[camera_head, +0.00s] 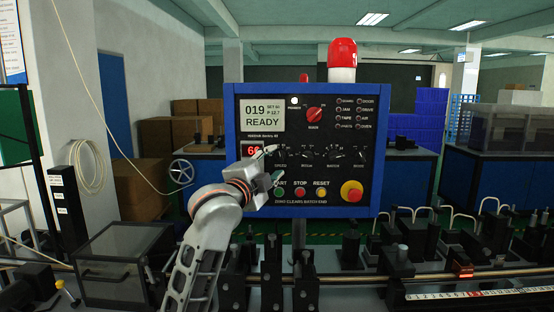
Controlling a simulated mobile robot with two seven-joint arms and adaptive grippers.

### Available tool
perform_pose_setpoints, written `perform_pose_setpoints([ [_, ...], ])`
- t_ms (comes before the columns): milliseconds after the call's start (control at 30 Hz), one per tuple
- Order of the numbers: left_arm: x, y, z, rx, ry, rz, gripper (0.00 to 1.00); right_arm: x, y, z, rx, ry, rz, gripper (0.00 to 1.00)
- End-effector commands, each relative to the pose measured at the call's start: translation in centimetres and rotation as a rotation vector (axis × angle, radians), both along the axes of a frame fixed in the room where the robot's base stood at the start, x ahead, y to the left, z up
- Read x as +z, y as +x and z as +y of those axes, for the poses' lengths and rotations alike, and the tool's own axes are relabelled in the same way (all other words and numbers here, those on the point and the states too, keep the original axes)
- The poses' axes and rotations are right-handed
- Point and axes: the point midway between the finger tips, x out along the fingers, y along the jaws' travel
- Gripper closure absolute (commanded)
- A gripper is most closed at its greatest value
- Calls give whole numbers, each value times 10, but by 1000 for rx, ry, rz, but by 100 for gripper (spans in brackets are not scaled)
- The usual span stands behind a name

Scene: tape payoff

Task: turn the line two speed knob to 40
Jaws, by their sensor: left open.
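The blue-framed control panel (381,130) stands upright in the middle of the view. A row of small dark knobs crosses it. The leftmost knob (281,154), apparently labelled SPEED, is beside my left fingertips and partly hidden; I cannot read its pointer. My left gripper (274,164) is open in front of the panel's lower left; contact with the knob cannot be told. A red readout (252,150), partly covered by the gripper, seems to show a number in the sixties. The pale screen (262,114) reads 019 and READY. My right gripper is not in view.
A red main switch (314,114) sits above the knobs. Start, stop (300,191) and reset (321,191) buttons and a red emergency button (351,191) lie below. A red beacon (342,54) tops the panel. Black fixtures and a rail (420,278) crowd the bench in front.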

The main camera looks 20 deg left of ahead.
Motion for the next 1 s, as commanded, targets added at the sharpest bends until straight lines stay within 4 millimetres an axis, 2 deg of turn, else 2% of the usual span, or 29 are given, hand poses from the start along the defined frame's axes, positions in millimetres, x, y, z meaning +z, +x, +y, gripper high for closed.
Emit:
perform_pose_setpoints([
  [200, 3, 23, -2, 1, 0, 1, 59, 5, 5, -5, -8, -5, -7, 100],
  [567, 3, 28, -3, 1, 1, 0, 59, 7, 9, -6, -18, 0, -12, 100],
  [600, 3, 28, -3, 1, 1, 0, 64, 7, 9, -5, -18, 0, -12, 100],
  [733, 2, 28, -3, 0, 0, 0, 97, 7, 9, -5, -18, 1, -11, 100],
  [1000, 2, 28, -3, 0, -12, -3, 97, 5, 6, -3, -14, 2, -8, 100],
])
